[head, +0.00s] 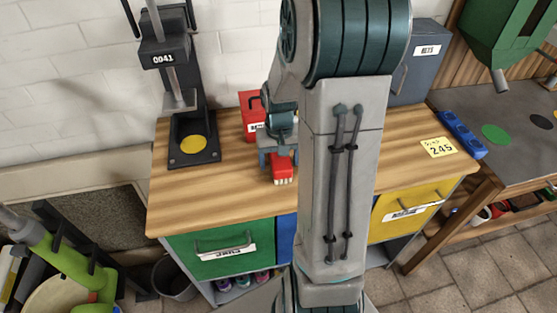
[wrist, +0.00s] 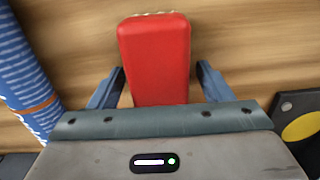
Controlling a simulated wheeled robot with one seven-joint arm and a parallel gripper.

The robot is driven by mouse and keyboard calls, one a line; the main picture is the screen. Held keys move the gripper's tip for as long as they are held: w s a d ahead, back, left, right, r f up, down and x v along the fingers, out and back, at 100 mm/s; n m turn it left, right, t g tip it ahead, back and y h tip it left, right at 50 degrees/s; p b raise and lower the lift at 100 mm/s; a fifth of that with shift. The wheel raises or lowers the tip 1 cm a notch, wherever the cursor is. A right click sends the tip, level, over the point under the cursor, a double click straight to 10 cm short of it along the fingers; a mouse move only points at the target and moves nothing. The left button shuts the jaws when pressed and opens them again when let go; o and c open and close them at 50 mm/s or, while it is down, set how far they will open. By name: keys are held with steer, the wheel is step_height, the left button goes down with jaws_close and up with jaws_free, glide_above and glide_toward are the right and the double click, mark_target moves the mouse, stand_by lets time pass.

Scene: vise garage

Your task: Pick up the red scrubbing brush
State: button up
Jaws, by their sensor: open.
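The red scrubbing brush (head: 282,170) lies on the wooden workbench (head: 230,198), with pale bristles showing at its front end in the head view. In the wrist view the red brush (wrist: 156,55) stands out between the two blue-grey fingers. My gripper (wrist: 160,82) is open, with one finger on each side of the brush and a gap visible on both sides. In the head view my gripper (head: 278,155) is just behind and over the brush, partly hidden by my arm.
A red box (head: 252,112) stands behind the gripper. A black press (head: 190,125) with a yellow disc is at the left. A yellow note (head: 439,147) and a blue object (head: 462,135) lie at the right. In the wrist view, a blue striped thing (wrist: 25,75) is at the left.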

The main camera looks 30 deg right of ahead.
steer(key=c, duration=1.1)
steer(key=shift+r, duration=0.15)
step_height(320, 180, up, 4)
steer(key=shift+r, duration=0.1)
steer(key=d+r, duration=0.2)
steer(key=d, duration=0.2)
steer(key=d+r, duration=0.2)
steer(key=d, duration=0.1)
steer(key=d+r+b, duration=0.1)
steer(key=d+r, duration=0.1)
steer(key=d, duration=0.2)
steer(key=shift+s+d+r, duration=0.3)
steer(key=shift+d, duration=0.05)
steer(key=shift+o, duration=0.7)
